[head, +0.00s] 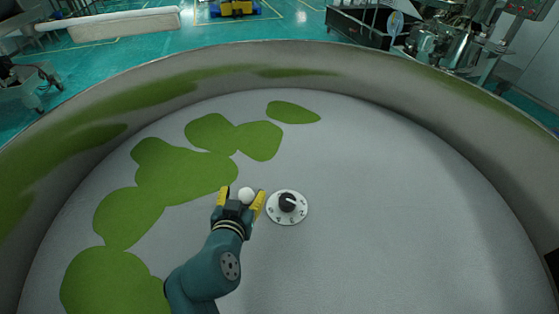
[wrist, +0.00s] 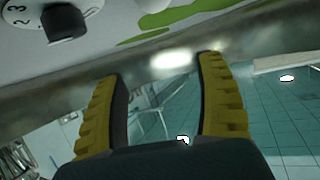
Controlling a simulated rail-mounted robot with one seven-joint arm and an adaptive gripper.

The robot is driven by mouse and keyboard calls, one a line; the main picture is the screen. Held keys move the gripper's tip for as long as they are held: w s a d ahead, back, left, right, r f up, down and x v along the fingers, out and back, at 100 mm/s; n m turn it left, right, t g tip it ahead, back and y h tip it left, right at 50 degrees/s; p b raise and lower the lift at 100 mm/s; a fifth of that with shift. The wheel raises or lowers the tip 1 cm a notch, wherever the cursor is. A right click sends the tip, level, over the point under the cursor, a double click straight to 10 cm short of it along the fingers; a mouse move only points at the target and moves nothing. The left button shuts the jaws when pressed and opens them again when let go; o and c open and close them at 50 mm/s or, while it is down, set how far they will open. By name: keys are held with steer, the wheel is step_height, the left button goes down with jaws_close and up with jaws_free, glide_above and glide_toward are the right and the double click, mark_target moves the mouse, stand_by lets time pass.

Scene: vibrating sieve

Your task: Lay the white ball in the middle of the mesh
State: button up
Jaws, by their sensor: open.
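The white ball (head: 246,195) shows in the head view at the fingertips of my gripper (head: 240,200), between the two yellow fingers in the picture. My gripper is open. I cannot tell whether the ball touches a finger or the surface. In the wrist view the fingers of my gripper (wrist: 160,75) stand apart; no clear ball shows between them, only a bright blurred patch. The mesh (head: 370,200) is the wide pale grey round floor inside the sieve's rim. My gripper is over it, a little left of its middle.
A white dial with a black knob (head: 287,204) is just right of my gripper; it also shows in the wrist view (wrist: 65,22). Green patches (head: 185,175) cover the mesh's left side. A high curved wall (head: 400,85) surrounds it. The right side is clear.

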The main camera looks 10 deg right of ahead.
steer(key=s+d+r+t+y, duration=0.1)
steer(key=s+d+r+t, duration=0.1)
steer(key=r, duration=0.4)
steer(key=s+d+r+t, duration=0.1)
steer(key=d+r, duration=0.2)
steer(key=r, duration=0.4)
steer(key=s+d+r+n+t+y, duration=0.2)
steer(key=s+r+t, duration=0.4)
steer(key=s+r, duration=0.9)
step_height(320, 180, up, 2)
steer(key=shift+d+n, duration=0.2)
steer(key=shift+n, duration=0.6)
